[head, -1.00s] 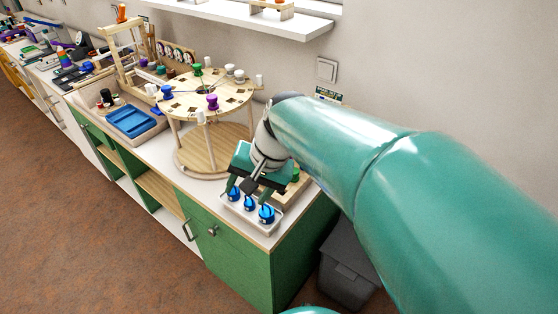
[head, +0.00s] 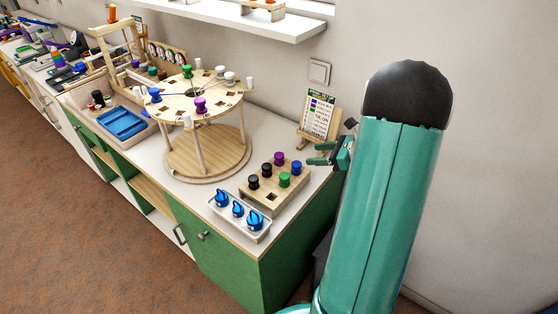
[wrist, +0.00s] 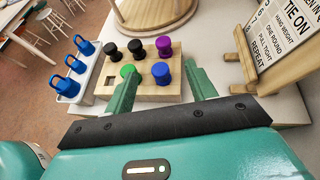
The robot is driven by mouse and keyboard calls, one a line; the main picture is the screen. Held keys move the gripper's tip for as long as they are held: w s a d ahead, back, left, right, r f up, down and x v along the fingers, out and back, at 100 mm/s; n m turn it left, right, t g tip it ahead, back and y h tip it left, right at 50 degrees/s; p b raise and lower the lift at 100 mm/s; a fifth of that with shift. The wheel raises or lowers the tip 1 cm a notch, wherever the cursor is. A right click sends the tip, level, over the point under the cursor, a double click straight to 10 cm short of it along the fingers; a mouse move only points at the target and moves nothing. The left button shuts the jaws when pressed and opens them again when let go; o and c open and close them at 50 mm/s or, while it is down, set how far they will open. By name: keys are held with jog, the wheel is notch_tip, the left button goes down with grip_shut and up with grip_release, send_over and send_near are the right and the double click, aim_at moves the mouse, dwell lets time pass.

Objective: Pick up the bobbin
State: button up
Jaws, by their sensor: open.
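A wooden block (head: 259,199) on the counter's right end holds several bobbins upright: two black ones (head: 253,182) (head: 267,170), a purple one (head: 279,158), a green one (head: 284,179) and a blue one (head: 296,167). One square hole at its front corner is empty. My gripper (head: 318,155) is to the right of the block, apart from it. In the wrist view my open gripper (wrist: 160,72) is empty, with the blue bobbin (wrist: 161,70) and green bobbin (wrist: 127,70) showing beyond and between its fingers.
A white tray (head: 236,229) with blue knobbed pieces lies in front of the block. A sign on a wooden easel (head: 318,118) stands behind my gripper. A round two-level wooden stand (head: 207,165) with bobbins on top is to the left. A blue tray (head: 122,123) is further left.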

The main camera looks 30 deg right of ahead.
send_near(281, 155)
jog(key=x, duration=0.3)
jog(key=shift+s+a, duration=0.2)
jog(key=shift+d+x, duration=0.2)
jog(key=shift+x, duration=2.55)
jog(key=shift+w, duration=0.15)
jog(key=shift+c, duration=0.5)
jog(key=c, duration=1)
